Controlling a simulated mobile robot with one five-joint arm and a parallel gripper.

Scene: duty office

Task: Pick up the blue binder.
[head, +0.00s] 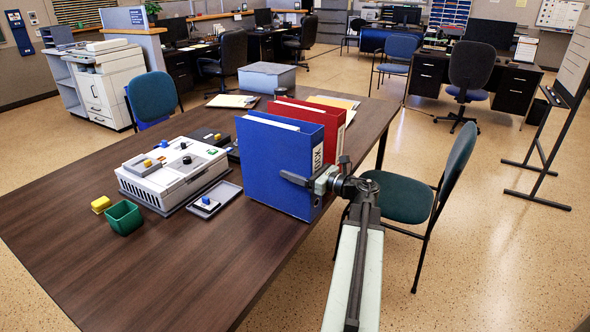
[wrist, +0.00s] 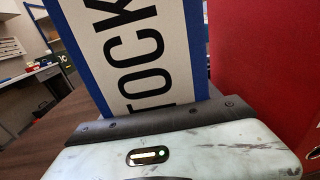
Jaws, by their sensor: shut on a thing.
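The blue binder (head: 272,170) stands upright near the right edge of the brown table (head: 150,270). My gripper (head: 310,180) is shut on its spine end, with one finger along the broad blue side facing the head camera. The other finger is mostly hidden. In the wrist view the binder's white spine label (wrist: 135,50) shows large black letters, in part "TOCK", right in front of my gripper (wrist: 160,125). I see no clear gap under the binder.
A red binder (head: 326,117) stands close behind the blue one; it is also at right in the wrist view (wrist: 265,65). A grey-white device (head: 172,175), a small grey tray (head: 222,197) and a green cup (head: 124,217) are to the left. A green chair (head: 405,200) is at right.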

